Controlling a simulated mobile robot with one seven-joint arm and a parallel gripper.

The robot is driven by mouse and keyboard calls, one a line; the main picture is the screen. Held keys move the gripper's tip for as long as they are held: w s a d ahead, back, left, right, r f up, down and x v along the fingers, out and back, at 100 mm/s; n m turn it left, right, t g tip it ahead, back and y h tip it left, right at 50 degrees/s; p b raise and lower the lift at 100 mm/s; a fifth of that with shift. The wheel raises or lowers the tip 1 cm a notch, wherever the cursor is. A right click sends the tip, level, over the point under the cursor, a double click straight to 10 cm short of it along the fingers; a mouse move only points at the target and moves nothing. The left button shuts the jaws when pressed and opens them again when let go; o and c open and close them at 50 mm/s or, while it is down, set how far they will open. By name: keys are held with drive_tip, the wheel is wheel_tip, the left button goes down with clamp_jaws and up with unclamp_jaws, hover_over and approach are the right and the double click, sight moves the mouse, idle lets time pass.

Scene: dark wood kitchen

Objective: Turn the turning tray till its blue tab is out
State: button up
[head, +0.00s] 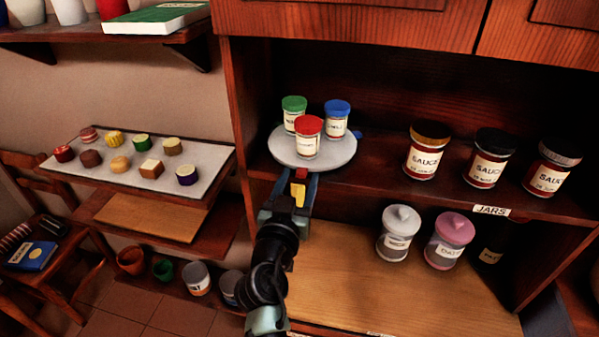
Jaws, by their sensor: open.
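The turning tray (313,163) is a round pale grey disc on the cupboard's upper shelf. It bears three small jars, with green (293,102), red (308,124) and blue (337,106) lids. Its blue tab (357,134) shows at the back right rim, toward the cupboard's inside.
Three sauce jars (426,150) stand to the right on the same shelf. A tray of small cakes (205,160) is at the left, with pots (130,260) low down.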

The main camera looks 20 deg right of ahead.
drive_tip(key=shift+w+d, duration=0.35)
drive_tip(key=shift+w, duration=0.15)
drive_tip(key=shift+c, duration=0.3)
clamp_jaws()
idle(1.0)
